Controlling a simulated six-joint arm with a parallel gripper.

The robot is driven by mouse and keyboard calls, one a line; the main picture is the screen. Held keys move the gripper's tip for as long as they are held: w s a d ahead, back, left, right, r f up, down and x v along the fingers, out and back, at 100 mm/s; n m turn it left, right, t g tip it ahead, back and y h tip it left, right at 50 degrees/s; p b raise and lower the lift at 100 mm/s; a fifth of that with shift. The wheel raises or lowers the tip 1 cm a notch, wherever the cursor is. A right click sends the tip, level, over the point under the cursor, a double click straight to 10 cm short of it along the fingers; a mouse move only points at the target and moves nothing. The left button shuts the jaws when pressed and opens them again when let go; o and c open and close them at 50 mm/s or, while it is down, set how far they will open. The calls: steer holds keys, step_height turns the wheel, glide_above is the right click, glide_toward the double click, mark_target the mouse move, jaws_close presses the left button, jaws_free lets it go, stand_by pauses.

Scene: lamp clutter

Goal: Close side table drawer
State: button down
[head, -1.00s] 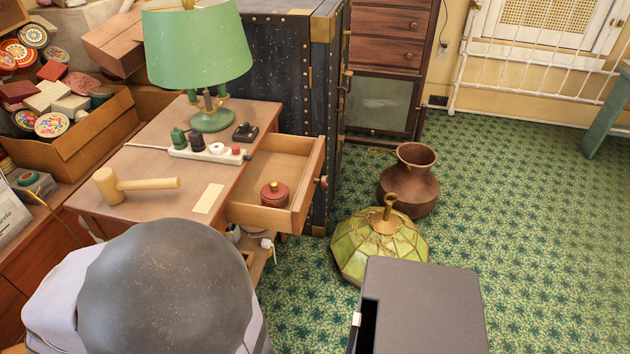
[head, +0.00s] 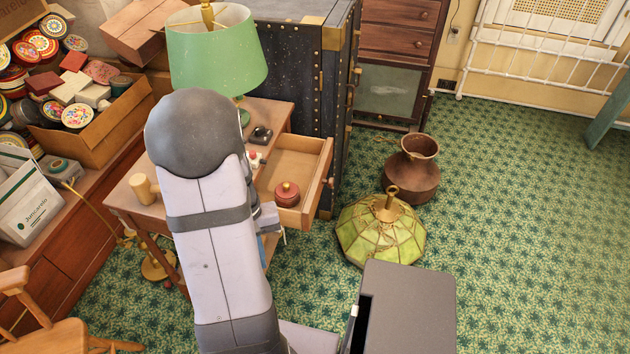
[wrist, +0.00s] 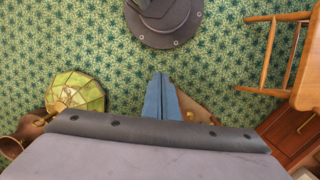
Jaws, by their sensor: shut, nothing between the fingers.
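The side table (head: 268,113) stands left of centre in the head view, its top largely hidden behind my arm. Its wooden drawer (head: 308,158) is pulled out to the right, with a round knob on its front. A red lidded pot (head: 287,194) sits inside the drawer. My gripper is mostly hidden behind my arm in the head view, near the drawer's near side. In the wrist view its blue fingers (wrist: 161,96) are together and empty. A brown wooden corner shows just right of them; I cannot tell whether they touch it.
A green lamp (head: 215,50) and a mallet (head: 143,188) stand on the table. A black trunk (head: 305,75) is behind the drawer. A green glass shade (head: 380,232) and a brown pot (head: 410,172) are on the floor to its right. A wooden chair (head: 40,325) is at lower left.

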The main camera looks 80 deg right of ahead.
steer(key=s+d+r+m, duration=0.2)
steer(key=d+r+m, duration=0.1)
steer(key=d, duration=0.4)
steer(key=s+d+r+m+g+h+p, duration=0.1)
steer(key=s+d+r+m, duration=0.1)
steer(key=d+m, duration=0.3)
steer(key=s+d+r+m+h, duration=0.1)
steer(key=s+d+r+m, duration=0.2)
steer(key=d, duration=0.6)
steer(key=shift+s+r+m+g+p, duration=0.1)
steer(key=shift+r+m+g+p, duration=0.25)
steer(key=shift+m, duration=0.45)
steer(key=m, duration=0.3)
steer(key=s+r+m, duration=0.1)
steer(key=m, duration=0.3)
steer(key=s+r+m, duration=0.1)
steer(key=m, duration=0.3)
steer(key=shift+a+g, duration=0.25)
steer(key=shift+g, duration=0.1)
